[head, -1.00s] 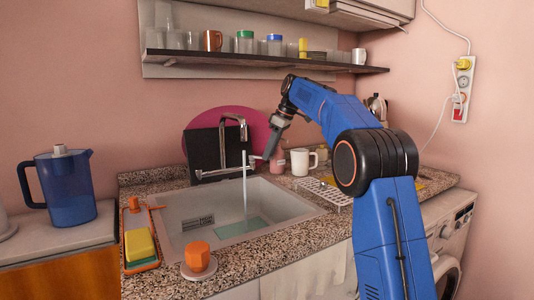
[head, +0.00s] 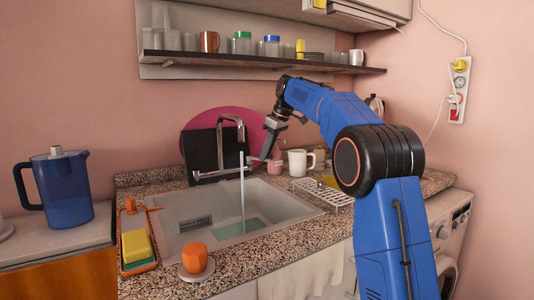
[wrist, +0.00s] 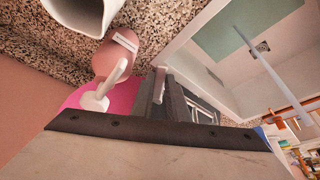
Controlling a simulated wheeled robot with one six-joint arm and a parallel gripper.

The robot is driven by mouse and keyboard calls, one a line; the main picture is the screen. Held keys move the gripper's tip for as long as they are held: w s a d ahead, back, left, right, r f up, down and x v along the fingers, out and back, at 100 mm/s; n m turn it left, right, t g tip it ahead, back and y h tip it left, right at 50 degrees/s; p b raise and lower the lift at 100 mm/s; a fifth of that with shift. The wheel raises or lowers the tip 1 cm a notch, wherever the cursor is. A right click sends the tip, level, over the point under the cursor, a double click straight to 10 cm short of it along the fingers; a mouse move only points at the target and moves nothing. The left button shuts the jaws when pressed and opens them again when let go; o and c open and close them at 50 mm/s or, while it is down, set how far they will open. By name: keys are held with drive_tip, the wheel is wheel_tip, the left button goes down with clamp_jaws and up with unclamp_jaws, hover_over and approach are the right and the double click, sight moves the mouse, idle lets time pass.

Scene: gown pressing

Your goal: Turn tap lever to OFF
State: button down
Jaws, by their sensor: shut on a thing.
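The metal tap (head: 222,172) stands at the back of the sink, and a stream of water (head: 242,200) falls from its spout into the basin. The short tap lever (head: 254,161) sticks out at the right end of the tap body. My gripper (head: 265,156) reaches down to it from the upper right and is shut on the lever. In the wrist view the dark jaws (wrist: 172,95) close around a grey metal bar (wrist: 159,85), and much of the tap is hidden behind them. The water stream also shows there (wrist: 262,65).
A pink soap bottle (head: 275,160) and a white mug (head: 297,162) stand close right of my gripper. A white rack (head: 325,192) lies on the counter. A magenta disc and dark board (head: 203,157) are behind the tap. The shelf (head: 260,62) hangs above.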

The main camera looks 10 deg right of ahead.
drive_tip(key=s+a+m+t+h, duration=0.1)
drive_tip(key=a+m, duration=0.4)
drive_tip(key=m, duration=0.5)
drive_tip(key=shift+s+a+t+h, duration=0.4)
drive_tip(key=shift+s+h, duration=0.4)
drive_tip(key=shift+h, duration=0.4)
drive_tip(key=c, duration=1.7)
unclamp_jaws()
